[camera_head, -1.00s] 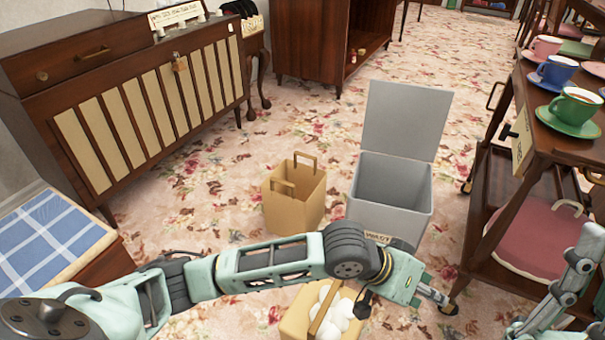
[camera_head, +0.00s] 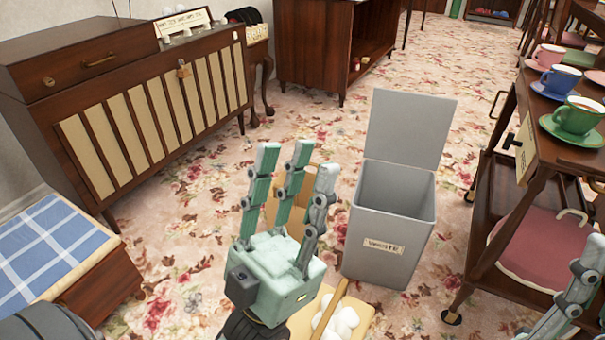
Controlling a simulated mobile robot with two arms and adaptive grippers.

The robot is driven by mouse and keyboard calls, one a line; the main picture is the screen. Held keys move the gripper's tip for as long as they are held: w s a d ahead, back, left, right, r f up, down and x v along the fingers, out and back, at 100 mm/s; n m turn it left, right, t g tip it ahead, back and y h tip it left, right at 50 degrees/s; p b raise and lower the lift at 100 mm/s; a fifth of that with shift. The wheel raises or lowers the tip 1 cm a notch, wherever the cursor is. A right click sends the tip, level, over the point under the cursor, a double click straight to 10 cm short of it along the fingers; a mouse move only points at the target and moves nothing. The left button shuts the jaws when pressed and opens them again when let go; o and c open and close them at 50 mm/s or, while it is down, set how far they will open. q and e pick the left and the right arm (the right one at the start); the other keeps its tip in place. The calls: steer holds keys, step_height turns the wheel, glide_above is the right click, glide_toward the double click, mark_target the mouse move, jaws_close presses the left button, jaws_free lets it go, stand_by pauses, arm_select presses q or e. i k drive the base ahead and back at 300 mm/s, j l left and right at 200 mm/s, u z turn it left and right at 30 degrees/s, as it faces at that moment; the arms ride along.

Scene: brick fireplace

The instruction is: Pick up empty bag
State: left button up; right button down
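The tan paper bag (camera_head: 298,215) stands on the floor left of the grey bin, mostly hidden behind my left gripper's fingers. It looked upright and empty in the earlier view. My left gripper (camera_head: 298,162) is in front of it in the picture, with its three fingers pointing up, spread and holding nothing. I cannot tell whether the fingers touch the bag. A second tan bag (camera_head: 362,318) with white round things (camera_head: 345,318) in it is at the bottom, partly hidden by my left gripper. My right gripper (camera_head: 578,285) shows only partly at the lower right edge.
An open grey bin (camera_head: 388,225) with a label and raised lid stands right of the bag. A wooden cart (camera_head: 560,150) with cups and a pink cushion (camera_head: 545,245) is at the right. A wooden cabinet (camera_head: 150,110) is at the left. Floral carpet lies clear between.

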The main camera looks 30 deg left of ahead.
mark_target(295, 227)
steer(key=u, duration=0.9)
steer(key=z, duration=0.9)
steer(key=j+z, duration=0.45)
steer(key=k+j+z, duration=0.1)
steer(key=j+z, duration=0.3)
steer(key=k+j+z, duration=0.1)
steer(key=j+z, duration=0.35)
